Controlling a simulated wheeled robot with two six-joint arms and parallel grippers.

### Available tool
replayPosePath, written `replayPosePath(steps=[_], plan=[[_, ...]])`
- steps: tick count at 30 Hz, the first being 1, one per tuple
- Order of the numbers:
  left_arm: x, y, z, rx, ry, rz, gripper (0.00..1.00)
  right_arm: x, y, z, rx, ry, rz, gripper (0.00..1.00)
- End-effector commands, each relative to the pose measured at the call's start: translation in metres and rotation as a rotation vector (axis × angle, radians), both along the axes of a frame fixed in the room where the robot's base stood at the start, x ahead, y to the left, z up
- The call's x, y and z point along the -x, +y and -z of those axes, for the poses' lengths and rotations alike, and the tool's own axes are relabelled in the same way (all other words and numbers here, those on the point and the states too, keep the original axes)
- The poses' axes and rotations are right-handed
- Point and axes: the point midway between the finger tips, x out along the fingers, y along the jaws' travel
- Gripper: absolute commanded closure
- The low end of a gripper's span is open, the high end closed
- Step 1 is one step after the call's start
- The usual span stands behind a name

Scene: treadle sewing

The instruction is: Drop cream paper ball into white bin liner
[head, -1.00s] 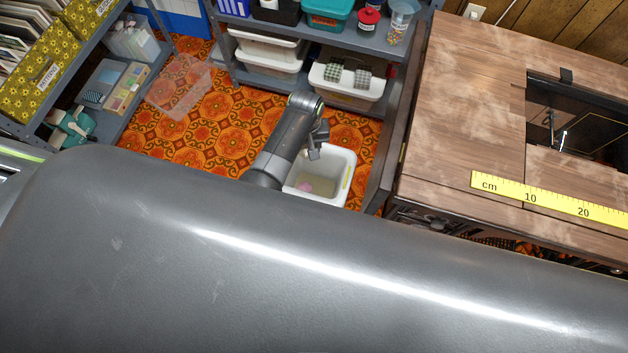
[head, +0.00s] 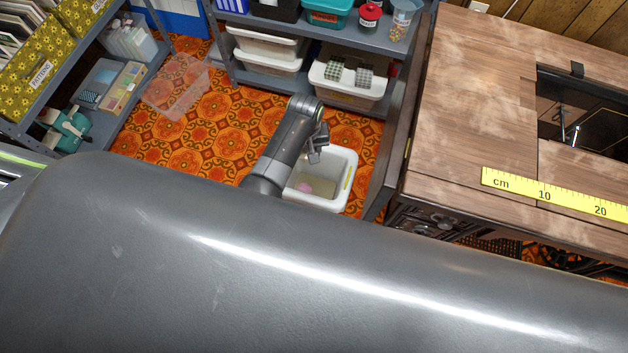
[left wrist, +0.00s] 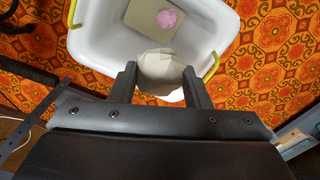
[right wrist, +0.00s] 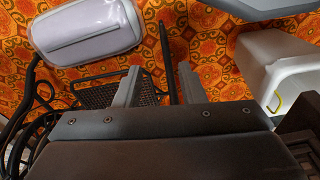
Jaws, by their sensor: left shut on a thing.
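The cream paper ball (left wrist: 162,72) is held between the fingers of my left gripper (left wrist: 160,78) in the left wrist view. My left gripper also shows in the head view (head: 317,146), at the bin's upper edge, where the ball cannot be made out. The white bin liner (head: 345,190) is an open white tub with yellow handles on the patterned floor. In the left wrist view the ball overlaps the tub's (left wrist: 100,45) near edge, with a pink ball (left wrist: 170,19) on its beige bottom. My right gripper (right wrist: 157,78) is open and empty in the right wrist view.
A wooden sewing table (head: 465,100) with a yellow ruler (head: 550,192) stands right of the tub. Metal shelving (head: 300,30) with boxes stands behind. A clear box (head: 175,85) lies on the floor left. A black treadle grate (right wrist: 110,95) shows near my right gripper.

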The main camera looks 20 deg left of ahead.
Motion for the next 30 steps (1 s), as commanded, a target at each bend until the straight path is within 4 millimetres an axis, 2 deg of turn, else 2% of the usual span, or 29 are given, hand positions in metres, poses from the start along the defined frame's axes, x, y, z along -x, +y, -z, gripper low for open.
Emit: replayPosePath(steps=[4, 5, 9, 11, 20, 23, 30], plan=[[0.0, 0.0, 0.0, 0.0, 0.0, 0.0, 0.77, 0.0, 0.0, 0.0, 0.0, 0.0, 0.0, 0.64], [0.0, 0.0, 0.0, 0.0, 0.0, 0.0, 0.55, 0.0, 0.0, 0.0, 0.0, 0.0, 0.0, 0.64], [0.0, 0.0, 0.0, 0.0, 0.0, 0.0, 0.37, 0.0, 0.0, 0.0, 0.0, 0.0, 0.0, 0.64], [0.0, 0.0, 0.0, 0.0, 0.0, 0.0, 0.31, 0.0, 0.0, 0.0, 0.0, 0.0, 0.0, 0.64], [0.0, 0.0, -0.002, 0.0, 0.0, 0.0, 0.31, 0.0, 0.0, 0.0, 0.001, 0.001, 0.0, 0.64], [0.0, 0.0, -0.01, 0.001, -0.001, 0.0, 0.31, 0.001, -0.001, -0.001, 0.006, 0.005, 0.0, 0.64], [0.0, 0.0, -0.042, 0.001, -0.001, 0.0, 0.31, 0.007, -0.007, 0.026, 0.028, 0.046, -0.004, 0.64]])
